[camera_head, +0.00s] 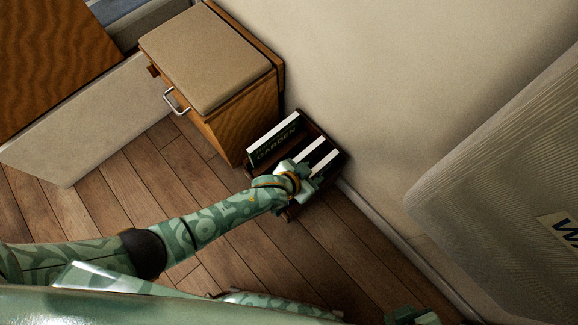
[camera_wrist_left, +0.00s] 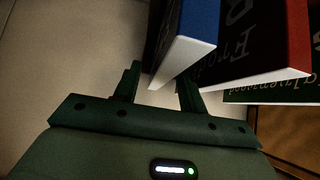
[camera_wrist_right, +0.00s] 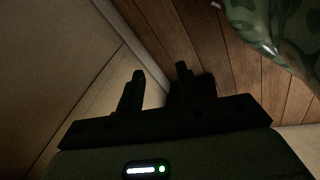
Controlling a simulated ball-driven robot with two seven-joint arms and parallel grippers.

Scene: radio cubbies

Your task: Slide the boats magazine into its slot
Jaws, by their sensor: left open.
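A dark wooden rack (camera_head: 333,146) stands on the floor against the wall and holds several magazines or books. The leftmost, a dark one lettered GARDEN (camera_head: 275,143), leans there; others show white page edges. My left gripper (camera_wrist_left: 158,84) is open at the rack. In the left wrist view, a blue-edged magazine (camera_wrist_left: 200,20) lies just beyond and partly between its fingers; contact is unclear. A red-edged one (camera_wrist_left: 298,35) is to the right. I cannot tell which is the boats magazine. My right gripper (camera_wrist_right: 158,82) is open and empty, away from the rack.
A wooden cabinet (camera_head: 262,108) with a beige cushion (camera_head: 205,55) and a metal handle stands beside the rack. A wall (camera_head: 380,80) is close behind. A large grey ribbed panel (camera_head: 500,180) is at right. Plank floor (camera_head: 100,210) is clear at lower left.

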